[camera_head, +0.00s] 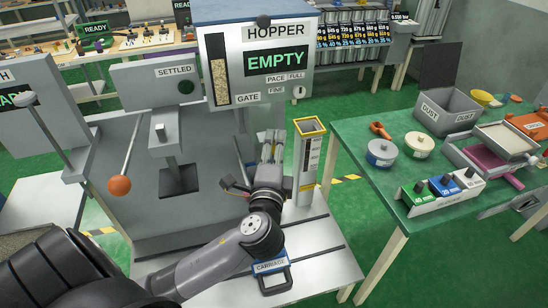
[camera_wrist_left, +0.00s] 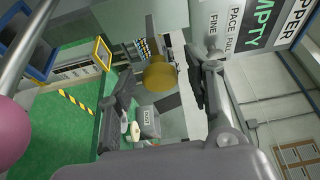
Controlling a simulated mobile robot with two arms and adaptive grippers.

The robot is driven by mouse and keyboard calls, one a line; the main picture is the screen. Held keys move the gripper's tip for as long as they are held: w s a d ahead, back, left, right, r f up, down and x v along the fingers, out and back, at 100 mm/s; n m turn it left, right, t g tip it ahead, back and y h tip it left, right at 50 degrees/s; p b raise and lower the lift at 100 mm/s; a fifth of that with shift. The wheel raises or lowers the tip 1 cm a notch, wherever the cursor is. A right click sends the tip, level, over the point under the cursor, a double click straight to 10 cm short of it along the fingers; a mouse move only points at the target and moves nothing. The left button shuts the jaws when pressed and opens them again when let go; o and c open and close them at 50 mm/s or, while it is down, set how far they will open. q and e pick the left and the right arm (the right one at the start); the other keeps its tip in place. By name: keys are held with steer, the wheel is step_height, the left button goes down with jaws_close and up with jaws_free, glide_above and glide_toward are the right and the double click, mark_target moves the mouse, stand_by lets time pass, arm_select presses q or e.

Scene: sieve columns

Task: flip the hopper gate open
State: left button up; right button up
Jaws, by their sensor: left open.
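The grey hopper (camera_head: 258,60) carries a screen reading EMPTY and, below it, a GATE label (camera_head: 248,97) and PACE, FULL and FINE markings. My left gripper (camera_head: 272,138) is just below the hopper's front, fingers pointing up. In the left wrist view, my left gripper (camera_wrist_left: 158,88) is open, its two fingers well apart. A yellow knob (camera_wrist_left: 160,76) on a short brownish stem shows between the fingers; how far beyond the tips it sits I cannot tell. The knob does not show clearly in the head view. My right gripper is not in view.
A lever with an orange ball (camera_head: 120,185) stands left; a pink ball (camera_wrist_left: 8,132) is near my left wrist. A yellow-rimmed column (camera_head: 309,150) stands right of my gripper. The CARRIAGE handle (camera_head: 272,280) is in front. A green table (camera_head: 375,205) holds pots and trays.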

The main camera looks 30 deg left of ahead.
arm_select(q)
steer(key=v, duration=1.2)
steer(key=shift+w+a, duration=0.1)
